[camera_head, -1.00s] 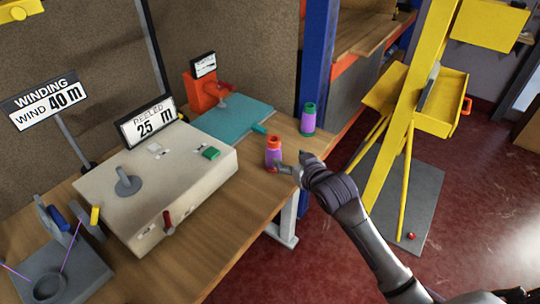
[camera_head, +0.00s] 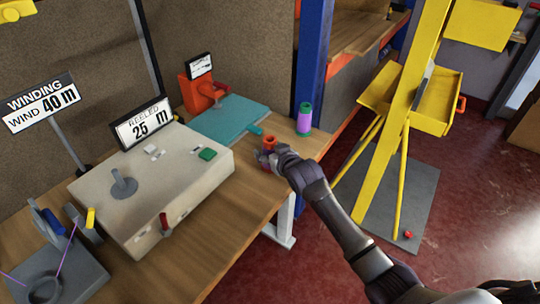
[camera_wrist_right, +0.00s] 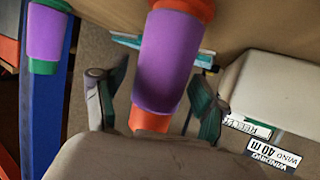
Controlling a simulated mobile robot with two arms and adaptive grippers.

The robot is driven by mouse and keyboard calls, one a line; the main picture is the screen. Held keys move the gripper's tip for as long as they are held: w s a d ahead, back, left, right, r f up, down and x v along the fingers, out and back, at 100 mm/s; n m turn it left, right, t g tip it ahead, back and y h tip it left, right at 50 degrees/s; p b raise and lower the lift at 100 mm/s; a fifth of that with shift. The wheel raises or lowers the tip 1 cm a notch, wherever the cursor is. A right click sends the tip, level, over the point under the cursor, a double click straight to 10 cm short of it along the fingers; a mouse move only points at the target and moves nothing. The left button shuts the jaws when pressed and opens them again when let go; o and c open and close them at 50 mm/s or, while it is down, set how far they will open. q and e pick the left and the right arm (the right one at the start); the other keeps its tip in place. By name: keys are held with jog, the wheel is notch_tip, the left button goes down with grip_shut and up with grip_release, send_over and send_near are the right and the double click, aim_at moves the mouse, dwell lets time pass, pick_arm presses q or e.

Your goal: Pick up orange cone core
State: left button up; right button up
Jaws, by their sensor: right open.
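The orange cone core (camera_head: 269,142) stands on the right part of the wooden table, with orange ends and a purple wound middle. In the right wrist view the core (camera_wrist_right: 166,62) lies between the fingers of my right gripper (camera_wrist_right: 158,105), with a gap visible on each side. In the head view my right gripper (camera_head: 274,158) is at the core and hides its lower part. The right gripper is open. My left gripper is not in view.
A green-ended purple core (camera_head: 304,118) stands behind and to the right, near the table edge. A beige machine (camera_head: 165,190) with a "25 m" sign (camera_head: 145,123) is to the left. A teal board (camera_head: 228,118) lies behind. Yellow stand (camera_head: 405,115) at right.

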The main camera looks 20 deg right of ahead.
jog(key=c, duration=1.2)
jog(key=shift+c, duration=0.2)
